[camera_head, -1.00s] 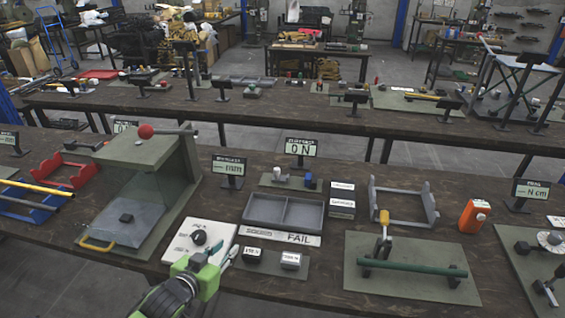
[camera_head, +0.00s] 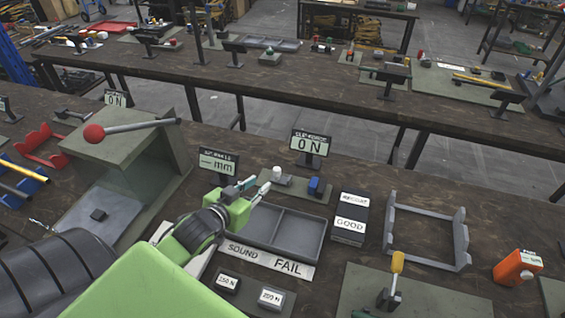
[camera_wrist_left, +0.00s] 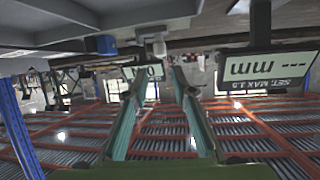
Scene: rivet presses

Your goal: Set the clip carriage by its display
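The clip fixture is a grey-green plate (camera_head: 296,189) with a white-topped post (camera_head: 277,175) and a blue block (camera_head: 315,187). I cannot tell which part is the carriage. Its display (camera_head: 312,145) stands behind it and reads 0 N. My left gripper (camera_head: 255,186) is open and empty, its fingertips just short of the white post. In the left wrist view, upside down, the open fingers (camera_wrist_left: 160,82) point toward the white post (camera_wrist_left: 158,47); the blue block (camera_wrist_left: 106,45) is to its left. My right gripper is not in view.
A second display (camera_head: 217,163) reads dashes and mm. A two-part grey tray (camera_head: 289,252) marked FAIL lies in front of the plate. A GOOD box (camera_head: 350,222) and a grey cradle (camera_head: 425,250) stand to the right. The red-knobbed press (camera_head: 122,150) stands left.

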